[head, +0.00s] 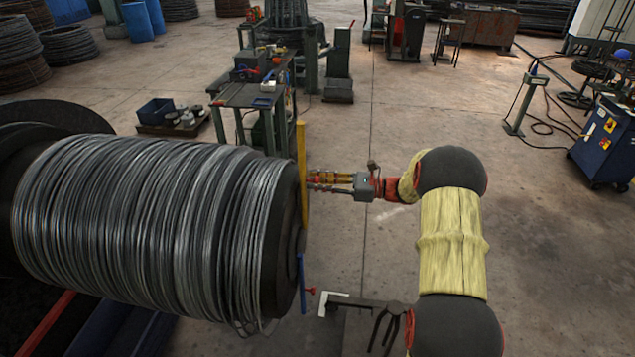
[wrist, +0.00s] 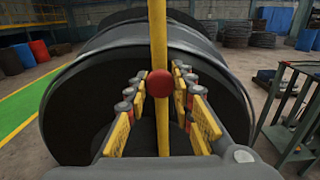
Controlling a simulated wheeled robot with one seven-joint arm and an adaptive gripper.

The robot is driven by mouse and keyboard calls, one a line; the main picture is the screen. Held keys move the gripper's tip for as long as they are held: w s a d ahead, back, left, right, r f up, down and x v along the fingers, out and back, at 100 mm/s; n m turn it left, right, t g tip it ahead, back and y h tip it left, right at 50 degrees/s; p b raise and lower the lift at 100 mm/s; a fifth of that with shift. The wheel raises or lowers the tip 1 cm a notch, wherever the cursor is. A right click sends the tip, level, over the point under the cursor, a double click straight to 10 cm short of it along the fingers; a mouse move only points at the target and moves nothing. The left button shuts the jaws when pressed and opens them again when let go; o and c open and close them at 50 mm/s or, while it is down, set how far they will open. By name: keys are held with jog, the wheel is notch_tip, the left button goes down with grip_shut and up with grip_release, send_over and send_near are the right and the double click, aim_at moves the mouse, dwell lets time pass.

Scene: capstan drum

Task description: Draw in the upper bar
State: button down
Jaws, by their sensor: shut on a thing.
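The upper bar (head: 302,165) is a yellow upright bar at the right end face of the drum. In the wrist view the yellow bar (wrist: 157,35) runs down the middle, with a round red knob (wrist: 160,83) on it. My gripper (head: 312,181) reaches in from the right, its fingertips close to the bar. In the wrist view its yellow-padded fingers (wrist: 160,100) lie on both sides of the knob, shut on it. The knob is hidden in the head view. A blue lower bar (head: 301,283) with a red knob (head: 310,291) shows lower on the end face.
Grey wire coils wrap the drum (head: 150,225). A light angled bracket (head: 335,300) stands out below my arm. A workbench (head: 240,97) with tools is behind the drum. A blue cabinet (head: 605,145) stands at the far right. The floor between is mostly clear.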

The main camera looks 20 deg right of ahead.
dwell(0.3)
notch_tip(320, 180, down, 18)
jog(key=b, duration=0.7)
jog(key=shift+f, duration=0.2)
jog(key=shift+s, duration=0.1)
jog(key=c, duration=1.8)
grip_release()
jog(key=shift+f, duration=0.15)
jog(key=shift+c, duration=0.2)
jog(key=shift+o, duration=1.4)
jog(key=v, duration=1.2)
